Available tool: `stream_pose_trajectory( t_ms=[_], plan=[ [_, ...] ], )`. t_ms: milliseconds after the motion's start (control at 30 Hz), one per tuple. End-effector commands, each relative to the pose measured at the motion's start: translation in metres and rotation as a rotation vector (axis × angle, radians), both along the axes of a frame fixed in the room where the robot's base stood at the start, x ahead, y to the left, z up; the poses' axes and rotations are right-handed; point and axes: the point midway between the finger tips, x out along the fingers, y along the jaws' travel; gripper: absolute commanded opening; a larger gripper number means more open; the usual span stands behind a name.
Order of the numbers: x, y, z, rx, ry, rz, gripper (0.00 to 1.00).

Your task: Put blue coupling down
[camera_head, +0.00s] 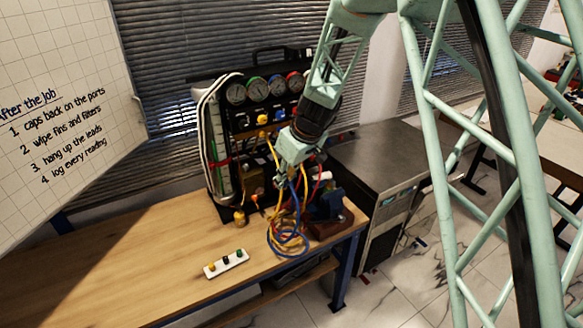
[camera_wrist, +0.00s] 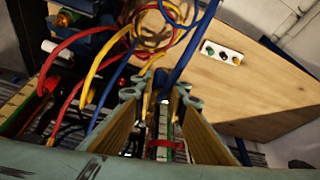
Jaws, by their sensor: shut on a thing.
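My gripper (camera_head: 289,172) is in front of the gauge rig, above the right part of the wooden bench. In the wrist view its two fingers (camera_wrist: 160,90) are close around the end of a blue hose, where the blue coupling (camera_wrist: 163,82) is. The coupling is small and dark there, partly hidden by the fingers. The blue hose (camera_wrist: 200,30) runs up from it in the wrist view. In the head view the gripper covers the coupling, and the blue hose (camera_head: 290,250) hangs in loops onto the bench.
The gauge rig (camera_head: 240,120) has several round gauges and ports. Yellow and red hoses (camera_wrist: 95,70) hang beside the gripper. A dark blue vise (camera_head: 326,204) stands at the bench's right end. A white strip with coloured caps (camera_head: 226,264) lies at the front. The bench's left part (camera_head: 130,265) is clear.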

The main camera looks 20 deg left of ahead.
Motion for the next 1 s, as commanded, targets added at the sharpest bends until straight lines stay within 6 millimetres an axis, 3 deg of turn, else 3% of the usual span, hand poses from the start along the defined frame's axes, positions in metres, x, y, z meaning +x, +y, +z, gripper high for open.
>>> stream_pose_trajectory(
  t_ms=[367, 1000],
  plan=[
    [0.015, 0.010, -0.001, -0.001, 0.001, 0.001, 0.00],
    [0.080, 0.053, -0.008, 0.000, 0.000, 0.001, 0.00]
  ],
)
